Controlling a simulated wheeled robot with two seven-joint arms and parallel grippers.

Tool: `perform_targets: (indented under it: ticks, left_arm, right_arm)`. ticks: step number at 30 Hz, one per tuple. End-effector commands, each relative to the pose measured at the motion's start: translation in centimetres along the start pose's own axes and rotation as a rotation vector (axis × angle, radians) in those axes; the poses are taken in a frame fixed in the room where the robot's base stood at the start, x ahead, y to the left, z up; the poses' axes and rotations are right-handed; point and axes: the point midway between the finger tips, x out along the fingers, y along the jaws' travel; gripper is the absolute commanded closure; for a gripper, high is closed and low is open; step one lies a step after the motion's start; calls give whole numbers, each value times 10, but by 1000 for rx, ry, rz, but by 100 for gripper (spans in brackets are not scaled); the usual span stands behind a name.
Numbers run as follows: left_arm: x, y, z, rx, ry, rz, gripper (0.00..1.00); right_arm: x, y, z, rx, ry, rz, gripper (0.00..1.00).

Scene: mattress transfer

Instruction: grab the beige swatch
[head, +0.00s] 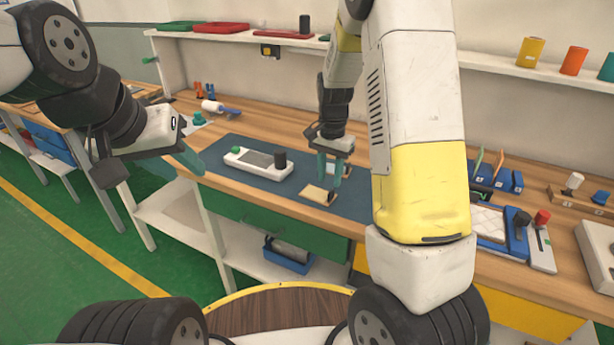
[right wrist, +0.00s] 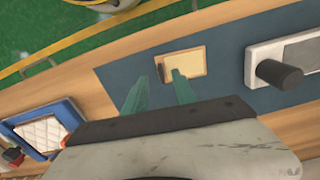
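The beige swatch (head: 318,195) lies flat on the blue-grey mat (head: 228,150), near the front edge of the workbench. It also shows in the right wrist view (right wrist: 192,58), with a darker strip along its left end. My right gripper (head: 331,181) points down just above the swatch with its teal fingers apart. In the right wrist view the gripper (right wrist: 154,84) has one fingertip overlapping the swatch's lower edge and the other to the left over the mat. Nothing is between the fingers. My left gripper (head: 190,160) hangs at the bench's left front, its finger gap unclear.
A white device (head: 246,161) with a black knob stands on the mat left of the swatch. A blue-framed tray with a white quilted pad (right wrist: 42,132) lies right of my right arm in the head view. Blue holders (head: 507,178) stand behind it. The mat around the swatch is clear.

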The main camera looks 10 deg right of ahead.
Motion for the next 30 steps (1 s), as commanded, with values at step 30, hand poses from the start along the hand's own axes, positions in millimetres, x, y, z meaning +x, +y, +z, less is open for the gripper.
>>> perform_targets:
  ticks: [30]
  left_arm:
    - [0, 0, 0, 0, 0, 0, 64]
  right_arm:
    - [69, -1, -3, -1, -1, -1, 100]
